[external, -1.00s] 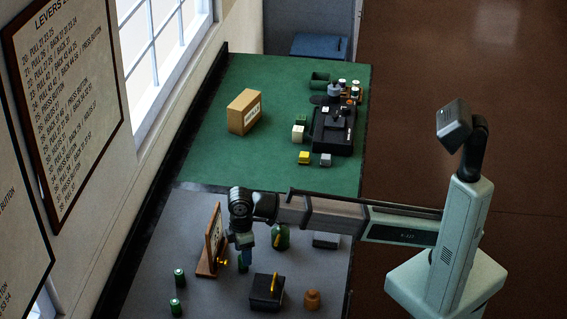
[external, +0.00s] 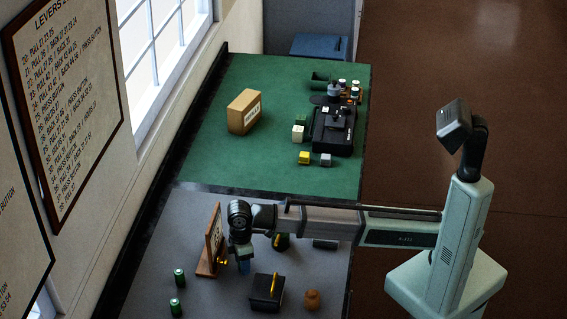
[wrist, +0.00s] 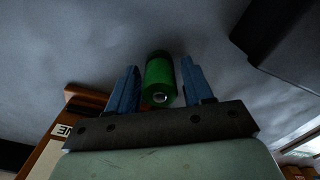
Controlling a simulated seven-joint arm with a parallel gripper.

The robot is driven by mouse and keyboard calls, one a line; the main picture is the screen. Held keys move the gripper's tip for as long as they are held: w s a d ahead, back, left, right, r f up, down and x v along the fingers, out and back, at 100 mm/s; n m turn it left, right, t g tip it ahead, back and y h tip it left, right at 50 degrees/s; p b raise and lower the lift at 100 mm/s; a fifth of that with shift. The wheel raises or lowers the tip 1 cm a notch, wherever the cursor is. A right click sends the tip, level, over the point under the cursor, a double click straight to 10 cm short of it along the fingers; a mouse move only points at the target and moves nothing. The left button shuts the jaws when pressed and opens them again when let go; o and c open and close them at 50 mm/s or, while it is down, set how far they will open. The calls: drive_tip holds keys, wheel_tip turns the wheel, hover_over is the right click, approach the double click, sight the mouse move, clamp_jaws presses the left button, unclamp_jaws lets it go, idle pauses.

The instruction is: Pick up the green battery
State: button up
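A green battery (wrist: 159,78) stands between the two blue fingers of my gripper (wrist: 155,85) in the wrist view, with a gap on each side. My gripper is open around it. In the external view my gripper (external: 244,264) points down beside a wooden framed stand, low over the grey table half, and the battery there is mostly hidden by the fingers. Two more green batteries, an upper one (external: 179,277) and a lower one (external: 175,306), stand upright to the left.
The wooden stand (external: 211,242) is close to my gripper's left. A black box with a yellow lever (external: 266,293) and an orange-brown jar (external: 312,299) stand to the right. A cardboard box (external: 244,111) sits on the green surface (external: 210,150) farther back.

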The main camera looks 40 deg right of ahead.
drive_tip(key=c, duration=0.9)
drive_tip(key=shift+r, duration=0.1)
wheel_tip(320, 180, up, 10)
drive_tip(key=shift+w+f, duration=0.1)
